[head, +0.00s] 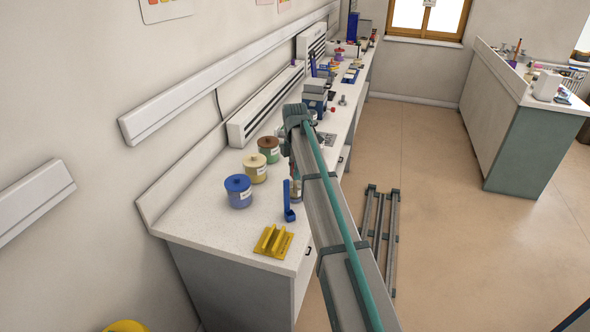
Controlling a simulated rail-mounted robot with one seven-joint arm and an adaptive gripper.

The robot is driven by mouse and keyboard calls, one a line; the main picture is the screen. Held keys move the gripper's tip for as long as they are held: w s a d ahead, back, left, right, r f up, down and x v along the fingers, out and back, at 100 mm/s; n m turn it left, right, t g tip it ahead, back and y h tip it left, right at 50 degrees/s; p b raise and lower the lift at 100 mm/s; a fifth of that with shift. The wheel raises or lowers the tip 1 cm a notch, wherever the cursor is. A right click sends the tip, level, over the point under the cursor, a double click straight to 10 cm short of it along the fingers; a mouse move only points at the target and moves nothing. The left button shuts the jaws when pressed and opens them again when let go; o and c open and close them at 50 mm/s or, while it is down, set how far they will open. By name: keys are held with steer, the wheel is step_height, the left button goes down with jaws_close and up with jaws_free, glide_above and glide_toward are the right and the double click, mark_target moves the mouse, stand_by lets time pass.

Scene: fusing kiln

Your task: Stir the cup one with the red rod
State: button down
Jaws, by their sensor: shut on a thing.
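My arm reaches from the lower right over the white bench, and its forward end hides part of the bench top. My gripper does not show; it is hidden behind the arm or too small to make out. I cannot make out the red rod. I cannot tell which thing is cup one.
A blue upright piece (288,204) and a yellow ridged rack (271,241) are near the bench's (205,222) front end. Several tools and boxes crowd its far part. A grey frame (381,235) lies on the floor at right. Bench top left of the rack is clear.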

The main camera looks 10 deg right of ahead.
steer(key=shift+f, duration=0.35)
